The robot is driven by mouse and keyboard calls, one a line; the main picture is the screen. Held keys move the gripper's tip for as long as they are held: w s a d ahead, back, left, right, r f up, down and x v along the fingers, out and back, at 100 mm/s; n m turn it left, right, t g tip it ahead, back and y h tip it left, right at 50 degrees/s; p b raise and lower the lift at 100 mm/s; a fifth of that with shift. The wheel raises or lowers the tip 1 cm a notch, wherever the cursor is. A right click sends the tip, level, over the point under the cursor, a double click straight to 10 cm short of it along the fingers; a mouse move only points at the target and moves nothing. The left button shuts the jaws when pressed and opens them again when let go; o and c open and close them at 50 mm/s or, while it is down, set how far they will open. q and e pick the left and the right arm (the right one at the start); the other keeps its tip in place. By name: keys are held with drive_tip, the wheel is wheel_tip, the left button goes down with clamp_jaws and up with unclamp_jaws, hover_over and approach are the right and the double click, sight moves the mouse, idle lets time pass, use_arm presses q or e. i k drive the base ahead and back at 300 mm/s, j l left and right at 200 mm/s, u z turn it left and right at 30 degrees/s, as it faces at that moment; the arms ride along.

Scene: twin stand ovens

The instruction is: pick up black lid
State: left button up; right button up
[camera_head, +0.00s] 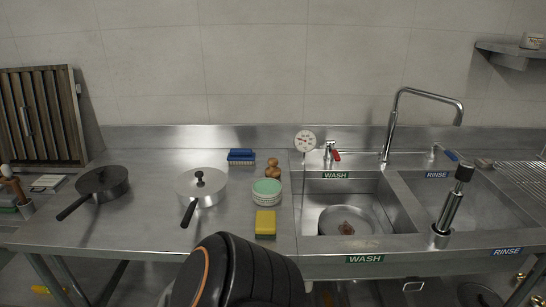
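A black pan (115,190) with a long handle sits at the left of the steel counter. A dark lid with a small knob (101,177) appears to lie on it; lid and pan are hard to tell apart. To its right is a silver pan (210,196) with a black handle, covered by a silver lid with a black knob (200,180). A black arm part of mine with an orange ring fills the bottom middle. Neither gripper is in view.
The steel counter (150,230) is clear between the two pans. A yellow-green sponge (265,223), stacked bowls (267,196) and a blue brush (240,155) lie near the wash sink (312,222). A tall faucet (392,125) and a black-topped metal cylinder (450,212) rise at the right.

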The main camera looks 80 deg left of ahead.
sight(101, 179)
drive_tip(key=u, duration=3.5)
